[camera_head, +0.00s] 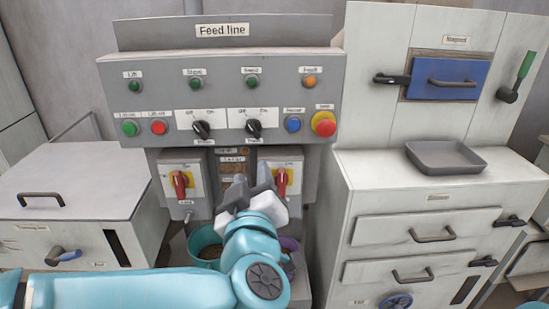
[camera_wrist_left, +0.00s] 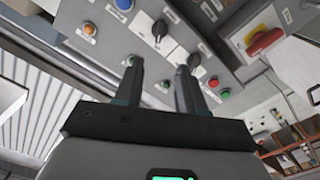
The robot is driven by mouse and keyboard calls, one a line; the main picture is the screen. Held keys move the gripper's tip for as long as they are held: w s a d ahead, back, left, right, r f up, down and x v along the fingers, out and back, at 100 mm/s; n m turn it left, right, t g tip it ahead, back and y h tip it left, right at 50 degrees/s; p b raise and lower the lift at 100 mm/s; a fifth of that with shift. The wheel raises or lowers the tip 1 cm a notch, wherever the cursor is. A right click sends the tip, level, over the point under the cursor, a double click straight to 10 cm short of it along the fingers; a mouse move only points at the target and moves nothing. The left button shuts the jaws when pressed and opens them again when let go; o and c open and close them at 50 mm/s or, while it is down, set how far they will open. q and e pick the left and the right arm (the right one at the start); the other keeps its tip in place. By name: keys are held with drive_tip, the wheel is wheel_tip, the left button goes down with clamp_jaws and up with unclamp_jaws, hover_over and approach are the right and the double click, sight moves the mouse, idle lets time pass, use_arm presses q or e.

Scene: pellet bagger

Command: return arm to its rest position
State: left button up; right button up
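My left arm (camera_head: 150,290) comes in from the lower left of the head view and reaches up toward the feed line panel (camera_head: 290,75). My left gripper (camera_head: 250,185) is in front of the lower part of the panel, between two red-handled switches, the left switch (camera_head: 180,184) and the right switch (camera_head: 282,181). In the wrist view the two fingers of the gripper (camera_wrist_left: 160,75) stand apart with nothing between them. They point toward the panel with its knobs and buttons; contact with it cannot be told. My right gripper is not in view.
A teal bucket (camera_head: 205,245) and a purple container (camera_head: 290,245) stand below the gripper, partly hidden by my arm. A grey cabinet (camera_head: 80,175) is at the left. A drawer cabinet (camera_head: 430,215) with a grey tray (camera_head: 445,157) is at the right.

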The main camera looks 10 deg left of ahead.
use_arm(q)
drive_tip(key=w+a+f+m+g+y+p, duration=0.1)
drive_tip(key=w+a+f+g, duration=0.1)
drive_tip(key=a+f, duration=0.35)
drive_tip(key=w+a+f+g+y+p, duration=0.1)
drive_tip(key=w+a+f+g, duration=0.15)
drive_tip(key=f, duration=0.65)
drive_tip(key=s+a+f+m+g+h, duration=0.1)
drive_tip(key=s+f+m+g+h, duration=0.1)
drive_tip(key=f, duration=0.8)
drive_tip(key=s+f+m+g+h, duration=0.1)
drive_tip(key=f+g, duration=0.1)
drive_tip(key=f, duration=0.9)
drive_tip(key=s+d+f+m+g+h+p, duration=0.1)
drive_tip(key=s+d+f+m+g+h, duration=0.15)
drive_tip(key=s+f, duration=0.7)
drive_tip(key=s+d+f+g+h, duration=0.2)
drive_tip(key=s+d+g, duration=0.1)
drive_tip(key=s, duration=0.3)
drive_tip(key=s+d+f+g+h, duration=0.3)
drive_tip(key=s+d, duration=0.2)
drive_tip(key=s, duration=0.1)
drive_tip(key=shift+d+m, duration=0.25)
drive_tip(key=shift+m, duration=0.2)
drive_tip(key=shift+s+h, duration=0.15)
drive_tip(key=shift+h, duration=0.1)
